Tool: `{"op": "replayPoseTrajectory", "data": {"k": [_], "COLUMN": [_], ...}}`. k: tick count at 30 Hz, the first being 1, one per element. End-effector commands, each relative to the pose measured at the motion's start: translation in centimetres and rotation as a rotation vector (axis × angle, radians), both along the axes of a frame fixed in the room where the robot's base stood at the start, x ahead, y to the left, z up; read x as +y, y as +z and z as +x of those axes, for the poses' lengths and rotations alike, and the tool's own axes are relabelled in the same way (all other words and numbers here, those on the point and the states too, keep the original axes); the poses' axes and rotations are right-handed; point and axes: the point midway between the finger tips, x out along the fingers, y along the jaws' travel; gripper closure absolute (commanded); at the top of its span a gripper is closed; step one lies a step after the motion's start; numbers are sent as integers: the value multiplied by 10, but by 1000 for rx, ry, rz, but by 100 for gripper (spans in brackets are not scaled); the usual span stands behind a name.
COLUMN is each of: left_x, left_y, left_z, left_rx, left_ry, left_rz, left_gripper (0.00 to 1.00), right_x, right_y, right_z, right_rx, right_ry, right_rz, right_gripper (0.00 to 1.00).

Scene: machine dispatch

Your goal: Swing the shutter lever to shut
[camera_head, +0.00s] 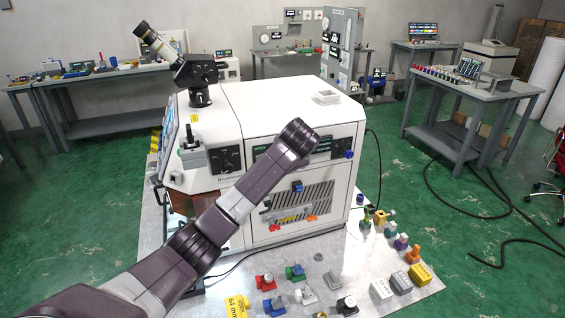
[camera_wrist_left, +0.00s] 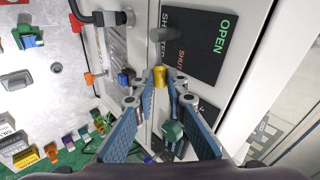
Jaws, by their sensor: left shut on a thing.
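The shutter panel (camera_wrist_left: 208,50) is a dark plate with green OPEN lettering and orange SHUTTER lettering in the left wrist view. A grey cylindrical post (camera_wrist_left: 160,34) stands at its edge, and a gold knob (camera_wrist_left: 160,74) sits just below it. My left gripper (camera_wrist_left: 161,86) has its blue-padded fingers closed about the gold knob, at the panel's edge. I cannot tell how the knob joins the lever, or the lever's exact angle. In the head view my left arm reaches across the white machine (camera_head: 290,105), and its fingertips are hidden behind the wrist. My right gripper is not in view.
A green knob (camera_wrist_left: 173,131) shows between my left fingers, close below the gold one. A black handle (camera_wrist_left: 108,18) and blue knob (camera_wrist_left: 125,76) are left of the gripper. Several small coloured parts cover the pale base plate (camera_head: 345,262) before the machine.

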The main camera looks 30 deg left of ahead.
Motion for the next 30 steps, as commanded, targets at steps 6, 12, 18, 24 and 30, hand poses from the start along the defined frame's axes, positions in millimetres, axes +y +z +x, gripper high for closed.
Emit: {"op": "replayPoseTrajectory", "data": {"k": [6,12,18,24,30], "left_x": [0,0,0,0,-2], "left_y": [-1,-1,-1,-1,2], "left_z": [1,1,1,1,-1], "left_rx": [13,14,13,13,11], "left_ry": [-1,-1,-1,-1,-2], "left_rz": [12,13,12,12,12], "left_gripper": [100,100,77,70,70], "right_x": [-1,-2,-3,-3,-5], "right_y": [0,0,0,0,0], "right_z": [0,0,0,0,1], "right_rx": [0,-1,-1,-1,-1], "right_ry": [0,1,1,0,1], "right_rz": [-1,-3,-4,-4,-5], "right_gripper": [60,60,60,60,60]}}
